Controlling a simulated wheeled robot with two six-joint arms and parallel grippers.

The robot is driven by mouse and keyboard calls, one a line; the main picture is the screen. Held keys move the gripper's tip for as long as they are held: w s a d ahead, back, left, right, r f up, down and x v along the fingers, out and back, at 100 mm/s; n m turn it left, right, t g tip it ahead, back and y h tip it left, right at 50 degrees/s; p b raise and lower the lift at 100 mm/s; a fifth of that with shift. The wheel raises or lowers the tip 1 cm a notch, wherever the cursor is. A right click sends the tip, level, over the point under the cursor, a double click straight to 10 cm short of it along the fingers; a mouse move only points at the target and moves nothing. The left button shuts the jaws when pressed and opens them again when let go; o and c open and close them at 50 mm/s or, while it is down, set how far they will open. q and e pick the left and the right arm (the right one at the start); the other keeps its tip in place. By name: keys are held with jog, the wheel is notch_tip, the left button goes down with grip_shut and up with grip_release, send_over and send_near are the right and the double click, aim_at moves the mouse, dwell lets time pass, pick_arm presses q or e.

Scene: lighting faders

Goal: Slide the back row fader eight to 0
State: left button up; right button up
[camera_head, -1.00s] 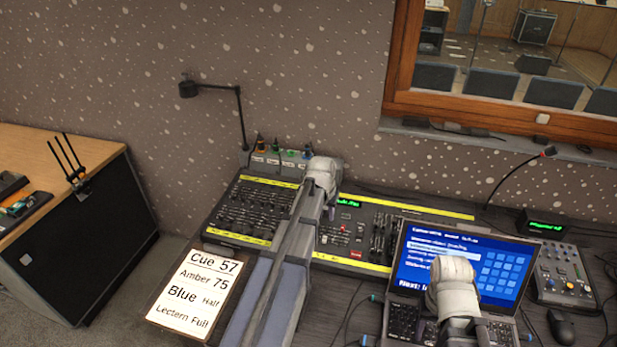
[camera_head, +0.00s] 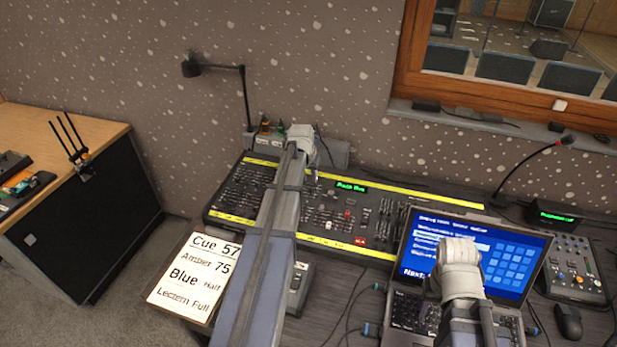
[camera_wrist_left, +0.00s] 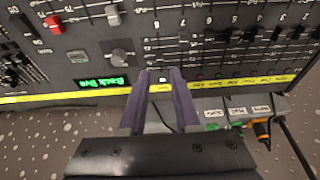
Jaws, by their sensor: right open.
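The lighting console (camera_head: 327,243) lies on the desk, with rows of faders and yellow label strips. In the left wrist view the console (camera_wrist_left: 120,20) appears upside down, with numbered fader columns right of a green display (camera_wrist_left: 102,82). In the head view my left arm covers part of the console. My right gripper (camera_head: 428,290) is over the laptop, its fingers mostly hidden.
A laptop (camera_head: 470,245) stands right of the console, with a small mixer (camera_head: 572,270) and mouse (camera_head: 568,320) beyond it. A cue sheet (camera_head: 192,275) lies at front left. Cables cross the desk front.

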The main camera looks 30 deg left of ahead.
aim_at(311, 188)
pick_arm(q)
jog(key=shift+b+x, duration=2.95)
jog(key=shift+x, duration=0.55)
pick_arm(e)
jog(key=shift+f, duration=3.3)
pick_arm(q)
jog(key=shift+c, duration=0.3)
grip_shut()
jog(key=shift+s, duration=0.1)
jog(key=shift+s, duration=0.1)
jog(key=shift+s+d+f, duration=0.1)
jog(key=shift+s+d, duration=0.05)
jog(key=shift+s, duration=0.5)
jog(key=shift+s+d, duration=0.2)
jog(key=shift+s, duration=0.5)
pick_arm(e)
jog(key=shift+f, duration=0.1)
pick_arm(q)
jog(key=shift+o, duration=0.2)
grip_release()
